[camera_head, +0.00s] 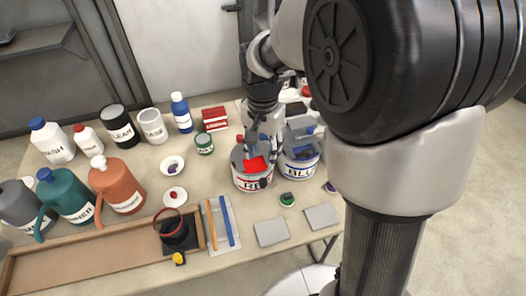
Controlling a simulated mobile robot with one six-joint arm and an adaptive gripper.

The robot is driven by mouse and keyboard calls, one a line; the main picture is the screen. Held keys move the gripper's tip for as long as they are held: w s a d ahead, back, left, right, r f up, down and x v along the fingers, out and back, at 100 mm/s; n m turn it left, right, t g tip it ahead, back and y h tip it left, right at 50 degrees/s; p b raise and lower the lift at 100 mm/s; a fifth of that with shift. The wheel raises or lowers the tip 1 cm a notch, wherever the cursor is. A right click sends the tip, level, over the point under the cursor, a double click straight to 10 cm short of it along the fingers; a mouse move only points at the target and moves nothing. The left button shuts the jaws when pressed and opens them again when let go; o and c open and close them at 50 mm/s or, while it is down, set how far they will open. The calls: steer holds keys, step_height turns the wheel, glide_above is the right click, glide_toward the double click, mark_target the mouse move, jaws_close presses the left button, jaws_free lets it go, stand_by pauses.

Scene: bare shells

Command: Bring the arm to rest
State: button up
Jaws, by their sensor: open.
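My arm reaches down from the upper right, and my gripper (258,145) is open, over the back of the can with red bands (252,183). The can's label starts with "RE". A red patch (257,164) shows at the can's top, just below my gripper. I cannot tell whether the fingers touch the can or stand apart from it. Part of the can's top is hidden by my gripper.
The can with blue bands (299,165) stands close on the right. Several bottles and jugs, such as the orange jug (117,187), crowd the table's left. Grey tiles (271,232) lie in front. A long wooden-edged tray (85,262) runs along the front left.

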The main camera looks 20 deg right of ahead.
steer(key=s+r+n+t, duration=0.2)
steer(key=s+r+n, duration=0.2)
steer(key=s, duration=0.6)
steer(key=s+r+n+t, duration=0.2)
steer(key=s+r+n, duration=0.3)
steer(key=s, duration=0.5)
steer(key=shift+r+t, duration=0.3)
steer(key=shift+r, duration=0.4)
steer(key=shift+d, duration=0.1)
